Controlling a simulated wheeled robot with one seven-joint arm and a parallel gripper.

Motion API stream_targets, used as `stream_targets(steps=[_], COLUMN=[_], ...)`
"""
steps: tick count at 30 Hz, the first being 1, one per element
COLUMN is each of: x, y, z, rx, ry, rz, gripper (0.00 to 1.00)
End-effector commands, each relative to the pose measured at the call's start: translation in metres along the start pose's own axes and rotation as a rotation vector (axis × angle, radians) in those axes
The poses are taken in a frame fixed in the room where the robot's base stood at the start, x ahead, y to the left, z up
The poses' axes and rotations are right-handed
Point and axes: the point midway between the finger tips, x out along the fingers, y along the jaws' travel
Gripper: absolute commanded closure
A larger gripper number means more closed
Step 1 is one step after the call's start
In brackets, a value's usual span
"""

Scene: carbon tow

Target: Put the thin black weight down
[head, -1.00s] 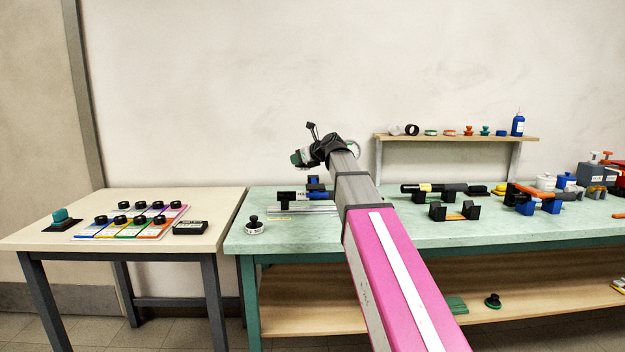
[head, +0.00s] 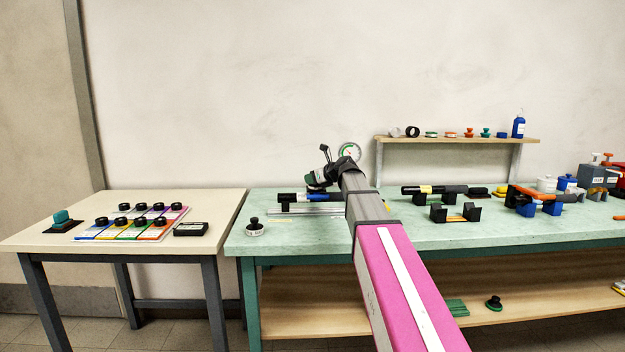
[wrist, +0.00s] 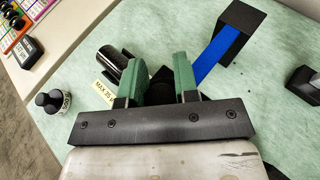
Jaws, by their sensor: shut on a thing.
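My gripper (wrist: 160,80) has two green jaws and is shut on a small dark piece (wrist: 161,85), seen between them in the wrist view. It looks like the thin black weight, but the jaws and wrist hide most of it. In the head view my gripper (head: 316,184) is low over the left part of the green bench (head: 350,232), by a black cylinder (head: 285,198). I cannot tell whether the held piece touches anything below.
A black-knobbed weight (head: 254,228) stands near the bench's left edge. The black cylinder (wrist: 112,66) and a blue strip (wrist: 218,52) with a black block (wrist: 241,30) flank the jaws. A cream table (head: 60,238) stands left. Green surface is free in front.

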Motion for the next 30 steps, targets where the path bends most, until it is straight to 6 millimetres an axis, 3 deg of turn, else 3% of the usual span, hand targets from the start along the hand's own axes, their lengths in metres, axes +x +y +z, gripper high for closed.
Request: stream_targets(steps=[6,7,9,20,26,30], x=[0.001,0.001,0.001,-0.001,-0.029,-0.058], y=[0.000,0.000,0.000,0.000,0.001,0.001], z=[-0.001,-0.002,-0.002,0.002,0.000,-0.001], rx=[0.000,0.000,0.000,0.000,0.000,0.000], ry=[0.000,0.000,0.000,-0.001,-0.001,-0.001], rz=[0.000,0.000,0.000,0.000,-0.003,-0.003], gripper=[1.00,0.68,0.46,0.46,0.46,0.46])
